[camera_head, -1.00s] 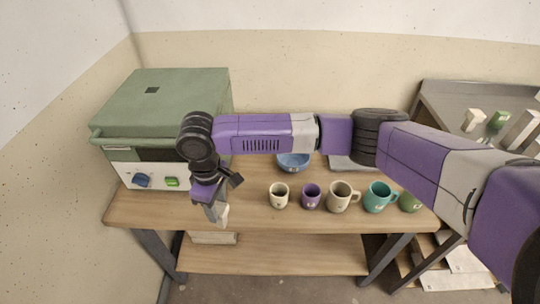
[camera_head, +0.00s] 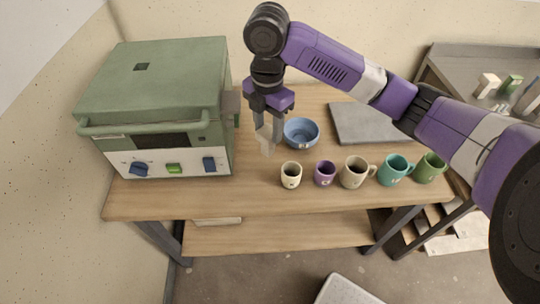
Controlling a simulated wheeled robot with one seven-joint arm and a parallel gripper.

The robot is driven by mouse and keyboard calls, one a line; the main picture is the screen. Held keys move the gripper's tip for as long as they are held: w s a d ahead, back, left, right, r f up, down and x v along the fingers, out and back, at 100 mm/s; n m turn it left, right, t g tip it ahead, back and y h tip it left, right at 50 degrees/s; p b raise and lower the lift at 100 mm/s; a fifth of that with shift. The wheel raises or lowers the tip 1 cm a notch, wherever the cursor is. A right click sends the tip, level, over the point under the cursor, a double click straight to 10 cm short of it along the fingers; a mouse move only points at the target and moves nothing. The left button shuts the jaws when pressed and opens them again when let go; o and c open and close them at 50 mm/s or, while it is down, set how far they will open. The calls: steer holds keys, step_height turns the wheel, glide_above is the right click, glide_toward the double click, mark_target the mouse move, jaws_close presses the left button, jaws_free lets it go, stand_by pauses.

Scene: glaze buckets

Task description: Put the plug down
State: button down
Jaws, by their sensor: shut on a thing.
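My gripper (camera_head: 266,132) is shut on the plug (camera_head: 265,143), a small pale beige block. The gripper points down and holds the plug above the wooden table (camera_head: 250,195), left of the blue bowl (camera_head: 301,133) and right of the green kiln (camera_head: 155,95). I cannot tell how high the plug is above the table top. The fingers hide part of the plug.
A row of a cream cup (camera_head: 291,175), a purple cup (camera_head: 325,173) and several mugs stands along the front right. A grey slab (camera_head: 370,123) lies behind them. The table is bare in front of the kiln's right side. A metal bench (camera_head: 470,65) stands at the right.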

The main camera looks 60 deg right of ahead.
step_height(320, 180, down, 16)
steer(key=shift+r+p, duration=0.1)
steer(key=shift+p, duration=0.4)
steer(key=c, duration=0.8)
jaws_free()
steer(key=shift+o, duration=0.2)
step_height(320, 180, up, 12)
steer(key=shift+r+b, duration=0.1)
steer(key=shift+b, duration=0.55)
